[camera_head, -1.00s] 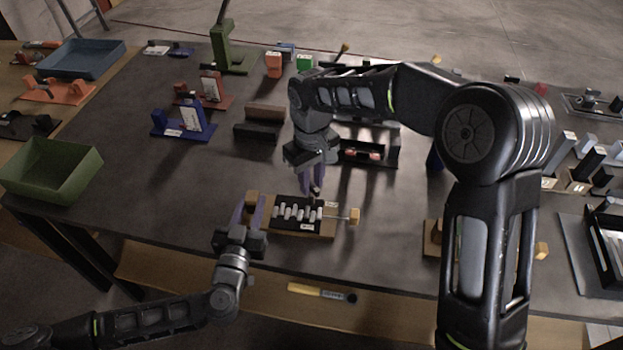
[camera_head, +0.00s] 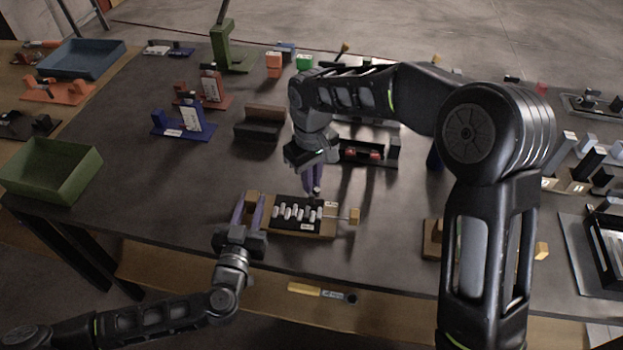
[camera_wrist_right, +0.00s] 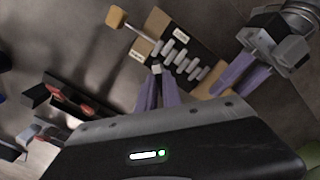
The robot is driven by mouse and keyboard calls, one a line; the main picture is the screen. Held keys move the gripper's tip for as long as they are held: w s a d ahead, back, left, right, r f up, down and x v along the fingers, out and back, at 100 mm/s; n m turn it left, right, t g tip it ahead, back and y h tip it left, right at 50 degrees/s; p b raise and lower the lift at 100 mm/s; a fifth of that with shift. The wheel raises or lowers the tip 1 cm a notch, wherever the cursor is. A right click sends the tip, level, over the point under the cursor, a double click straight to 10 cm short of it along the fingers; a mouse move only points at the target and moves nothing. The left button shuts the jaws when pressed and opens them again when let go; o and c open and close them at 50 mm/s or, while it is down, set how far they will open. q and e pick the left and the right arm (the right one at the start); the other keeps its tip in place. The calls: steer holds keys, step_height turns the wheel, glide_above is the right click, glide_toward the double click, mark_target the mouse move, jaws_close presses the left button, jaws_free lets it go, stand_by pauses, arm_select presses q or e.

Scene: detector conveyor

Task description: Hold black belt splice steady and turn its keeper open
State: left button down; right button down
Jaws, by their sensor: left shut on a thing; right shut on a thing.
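The black belt splice (camera_head: 283,226), with a row of white rollers on a wooden base, lies near the table's front edge. It also shows in the right wrist view (camera_wrist_right: 192,49). My left gripper (camera_head: 249,202) is shut on the wooden block at the splice's left end, one finger on each side. My right gripper (camera_head: 315,192) points down at the splice's back edge, right of its middle. In the right wrist view its fingertips (camera_wrist_right: 157,69) are shut on a small light-and-dark piece, apparently the keeper, mostly hidden between them.
A rod with a wooden knob (camera_head: 354,216) sticks out from the splice's right end. A black fixture with red parts (camera_head: 378,154) stands behind my right gripper. A brown block (camera_head: 262,124) stands further back left. A yellow-handled tool (camera_head: 305,289) lies in front, below the tabletop.

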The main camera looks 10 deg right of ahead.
steer(key=n, duration=0.4)
steer(key=shift+n, duration=2.2)
steer(key=c, duration=1.5)
jaws_free()
step_height(320, 180, up, 12)
